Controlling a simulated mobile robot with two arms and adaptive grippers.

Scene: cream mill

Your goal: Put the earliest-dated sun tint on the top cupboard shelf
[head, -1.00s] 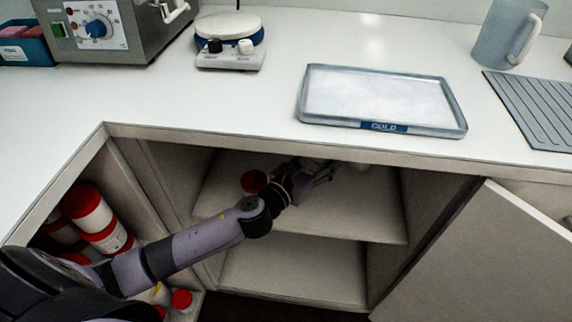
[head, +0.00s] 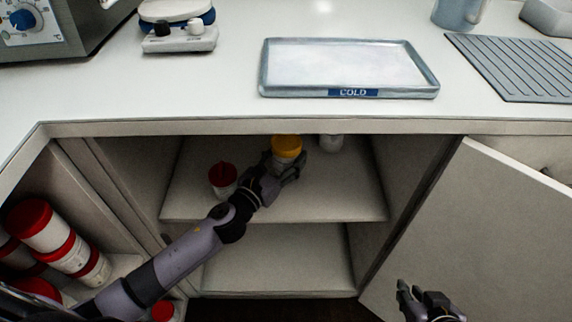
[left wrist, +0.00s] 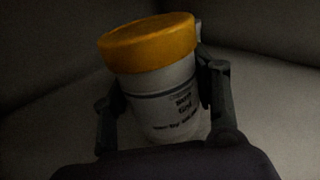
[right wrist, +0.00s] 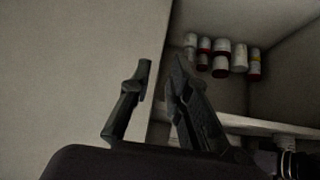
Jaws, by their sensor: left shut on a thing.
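My left gripper (head: 283,165) is inside the open cupboard at the upper shelf (head: 330,195), shut on a white jar with a yellow-orange lid (head: 287,146). In the left wrist view the jar (left wrist: 168,100) sits between the two fingers, slightly tilted in the picture. Its label has dark print; I cannot read a date. A red-lidded jar (head: 222,177) stands on the same shelf, left of the gripper. A white jar (head: 330,143) is at the right, partly hidden by the counter edge. My right gripper (right wrist: 155,90) is open and empty, near the cupboard door.
Several red-lidded jars (head: 50,228) stand in the left compartment. The cupboard door (head: 490,230) is open at the right. The lower shelf (head: 280,260) looks bare. On the counter are a tray labelled COLD (head: 350,68), a scale (head: 180,38) and a ridged mat (head: 510,65).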

